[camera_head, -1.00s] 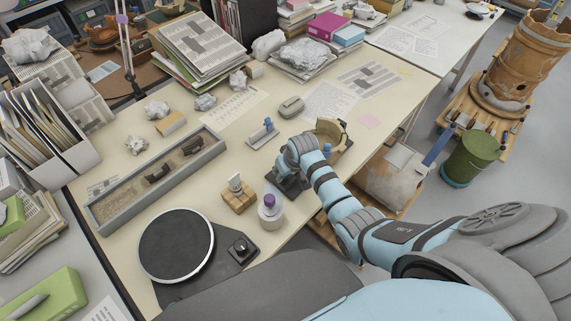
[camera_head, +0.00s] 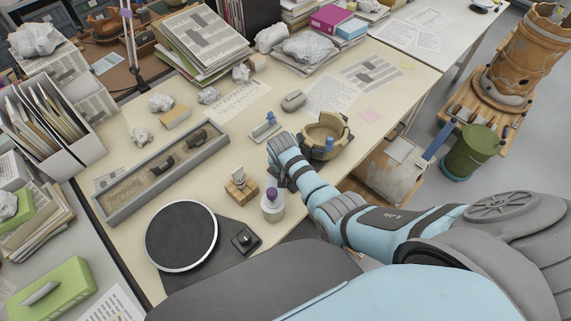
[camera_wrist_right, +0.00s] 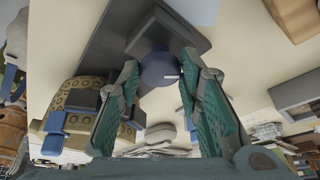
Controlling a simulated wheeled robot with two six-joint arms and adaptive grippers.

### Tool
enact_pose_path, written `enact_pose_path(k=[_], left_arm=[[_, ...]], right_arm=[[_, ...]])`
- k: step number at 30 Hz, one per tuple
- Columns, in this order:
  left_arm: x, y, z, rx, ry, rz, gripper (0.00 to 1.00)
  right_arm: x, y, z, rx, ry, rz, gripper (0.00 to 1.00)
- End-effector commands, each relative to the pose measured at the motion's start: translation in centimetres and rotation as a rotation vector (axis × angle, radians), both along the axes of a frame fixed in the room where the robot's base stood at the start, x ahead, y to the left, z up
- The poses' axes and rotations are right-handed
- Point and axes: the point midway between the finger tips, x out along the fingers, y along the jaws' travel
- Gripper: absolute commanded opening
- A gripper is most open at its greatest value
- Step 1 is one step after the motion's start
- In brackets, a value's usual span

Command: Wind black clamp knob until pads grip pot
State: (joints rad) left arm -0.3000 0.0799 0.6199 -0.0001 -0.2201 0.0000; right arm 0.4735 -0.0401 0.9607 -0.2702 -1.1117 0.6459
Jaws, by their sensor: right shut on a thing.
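The tan pot (camera_head: 325,138), a broken bowl with a jagged rim, stands near the table's right edge in the head view, with blue clamp parts at its front. It also shows in the right wrist view (camera_wrist_right: 82,98), at left, with dark and blue clamp blocks against it. My right gripper (camera_wrist_right: 160,76) has its teal-padded fingers on either side of a dark, bluish round knob (camera_wrist_right: 158,68), shut on it. The knob sits by a dark clamp base (camera_wrist_right: 115,45). In the head view my right forearm hides the fingers and knob. My left gripper is not in view.
A bottle with a purple cap (camera_head: 272,204), a wooden block (camera_head: 241,187) and a round turntable (camera_head: 181,236) stand left of my right arm. A grey tray (camera_head: 165,170) holds dark sherds. The table's front edge is close to my arm.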

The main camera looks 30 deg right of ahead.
Motion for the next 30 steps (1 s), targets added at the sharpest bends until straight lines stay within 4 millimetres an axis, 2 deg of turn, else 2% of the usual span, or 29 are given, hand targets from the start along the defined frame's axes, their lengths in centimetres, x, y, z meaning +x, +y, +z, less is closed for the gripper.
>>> enact_pose_path(k=[10, 11, 15, 25, 30], left_arm=[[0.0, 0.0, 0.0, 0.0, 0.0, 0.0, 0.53], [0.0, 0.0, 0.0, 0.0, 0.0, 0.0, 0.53], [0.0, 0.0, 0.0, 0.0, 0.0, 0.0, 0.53], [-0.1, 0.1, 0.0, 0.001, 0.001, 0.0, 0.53], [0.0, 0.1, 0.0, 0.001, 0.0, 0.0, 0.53]], right_arm=[[0.1, 0.0, 0.1, -0.001, -0.003, -0.003, 0.04], [0.1, 0.0, 0.1, -0.001, -0.003, -0.003, 0.34], [0.1, 0.0, 0.1, 0.0, -0.002, -0.002, 0.53], [0.0, 0.1, 0.3, 0.0, -0.002, -0.002, 0.53], [-0.8, 0.6, 2.5, 0.001, -0.004, -0.002, 0.53]])
